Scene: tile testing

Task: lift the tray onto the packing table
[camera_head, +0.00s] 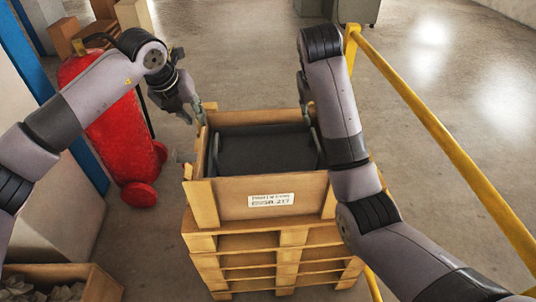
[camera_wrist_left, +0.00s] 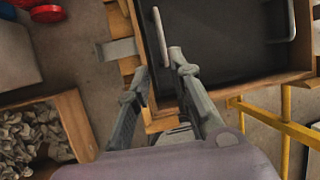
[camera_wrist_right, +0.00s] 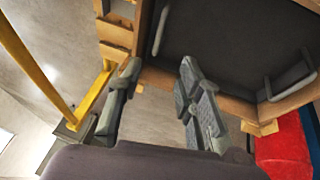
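A dark grey tray (camera_head: 262,150) with a raised grey handle at each side sits inside an open wooden crate (camera_head: 230,203) with a white label. The left wrist view shows the tray's black floor (camera_wrist_left: 225,45) and a handle (camera_wrist_left: 159,38). The right wrist view shows the tray floor (camera_wrist_right: 235,45) and two handles. My left gripper (camera_head: 192,112) is open and empty above the crate's left rim. My right gripper (camera_head: 304,112) is open and empty near the crate's right rim, partly hidden by its arm. I cannot make out a packing table.
The crate rests on stacked wooden pallets (camera_head: 275,262). A yellow rail (camera_head: 440,130) runs along the right. A red wheeled extinguisher (camera_head: 122,135) stands at the left. A box of grey pieces (camera_head: 60,280) is at the lower left. Open floor lies beyond the crate.

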